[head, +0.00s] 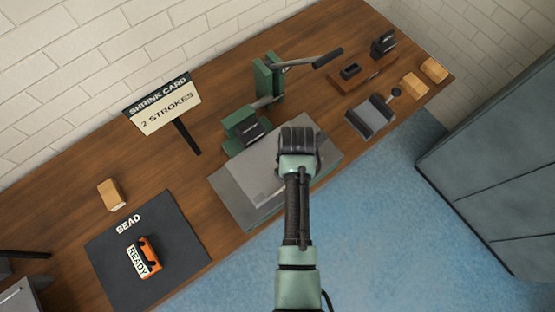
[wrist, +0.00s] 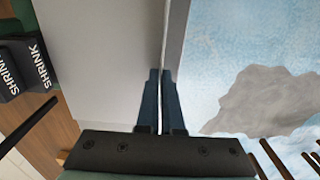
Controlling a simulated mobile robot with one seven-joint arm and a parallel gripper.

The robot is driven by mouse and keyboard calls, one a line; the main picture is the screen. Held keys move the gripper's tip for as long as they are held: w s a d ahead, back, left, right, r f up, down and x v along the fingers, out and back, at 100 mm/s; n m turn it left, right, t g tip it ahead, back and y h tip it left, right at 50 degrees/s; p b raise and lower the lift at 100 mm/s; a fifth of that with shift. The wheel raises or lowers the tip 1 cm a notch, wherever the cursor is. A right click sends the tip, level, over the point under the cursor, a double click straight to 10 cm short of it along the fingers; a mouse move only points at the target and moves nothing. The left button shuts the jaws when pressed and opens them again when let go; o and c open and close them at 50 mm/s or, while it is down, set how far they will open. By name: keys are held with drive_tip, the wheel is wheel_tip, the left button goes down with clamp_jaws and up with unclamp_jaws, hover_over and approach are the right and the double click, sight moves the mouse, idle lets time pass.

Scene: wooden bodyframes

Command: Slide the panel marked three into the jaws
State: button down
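A flat light-grey panel (head: 248,169) lies level over a darker grey plate (head: 237,209) at the bench front; no number shows on it. It fills the middle of the wrist view (wrist: 105,60). My gripper (wrist: 162,102) has its two dark fingers close together, one on each side of the panel's front edge, pinching it. In the head view my wrist hides the fingers. The green machine with the jaws (head: 241,127) stands just behind the panel. Its black SHRINK block (wrist: 36,65) shows at the wrist view's left. Whether the panel's far edge is between the jaws cannot be told.
A long-handled lever (head: 315,61) rises from the machine. A sign (head: 163,105) reads SHRINK CARD, 2 STROKES. A dark mat (head: 178,232) marked BEAD holds an orange READY tool (head: 143,257). Wooden blocks (head: 414,86) and a dark-grey fixture (head: 370,117) are at right. Blue floor lies in front.

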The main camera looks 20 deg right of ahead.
drive_tip(key=shift+w+a+b, duration=0.15)
drive_tip(key=shift+w+a, duration=0.05)
drive_tip(key=shift+w, duration=0.3)
drive_tip(key=shift+w+a+b, duration=0.15)
drive_tip(key=shift+w, duration=0.35)
drive_tip(key=shift+w+a, duration=0.15)
drive_tip(key=shift+w, duration=0.2)
drive_tip(key=shift+w+a+b, duration=0.3)
drive_tip(key=shift+w+b, duration=0.2)
drive_tip(key=shift+w, duration=0.35)
drive_tip(key=shift+c, duration=2.2)
unclamp_jaws()
drive_tip(key=shift+r, duration=0.1)
wheel_tip(320, 180, up, 7)
drive_tip(key=p, duration=0.7)
